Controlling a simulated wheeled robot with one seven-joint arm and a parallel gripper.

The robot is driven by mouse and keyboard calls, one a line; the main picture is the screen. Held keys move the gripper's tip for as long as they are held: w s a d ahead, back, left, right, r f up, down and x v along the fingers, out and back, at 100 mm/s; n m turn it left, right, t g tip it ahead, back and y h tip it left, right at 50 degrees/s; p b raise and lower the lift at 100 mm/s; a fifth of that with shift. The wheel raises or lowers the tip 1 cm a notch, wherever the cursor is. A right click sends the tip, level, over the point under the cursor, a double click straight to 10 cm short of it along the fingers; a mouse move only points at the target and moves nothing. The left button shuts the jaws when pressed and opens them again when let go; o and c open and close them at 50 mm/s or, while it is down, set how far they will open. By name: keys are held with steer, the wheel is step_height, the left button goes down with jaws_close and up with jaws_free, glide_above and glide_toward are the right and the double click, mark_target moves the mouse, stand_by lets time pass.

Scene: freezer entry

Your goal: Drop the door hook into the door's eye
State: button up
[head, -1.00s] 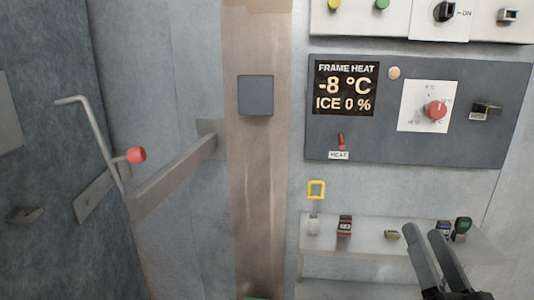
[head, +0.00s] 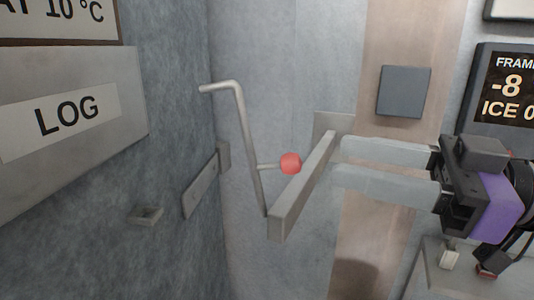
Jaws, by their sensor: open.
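The door hook (head: 246,145) is a bent grey metal rod standing raised, slightly tilted, with its bent end pointing left. Its foot meets the near end of a grey bar (head: 300,190) that juts from the wall. A red knob (head: 290,163) sticks out from the rod on a short stem.
A grey panel with a LOG label (head: 65,112) covers the upper left. A flat grey plate (head: 201,183) sits on the left surface near the corner. A dark square box (head: 404,91) is on the brown strip, and the temperature display (head: 506,88) is at the right.

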mark_target(293, 174)
steer(key=shift+n, duration=0.3)
steer(key=x, duration=0.2)
steer(key=p+x, duration=0.1)
steer(key=x, duration=0.2)
steer(key=f+x, duration=0.1)
steer(key=x, duration=0.1)
steer(key=shift+s+a+f+p, duration=0.1)
steer(key=shift+s+a+p, duration=0.2)
steer(key=shift+a, duration=0.2)
steer(key=shift+c, duration=0.5)
jaws_close()
steer(key=shift+w, duration=0.1)
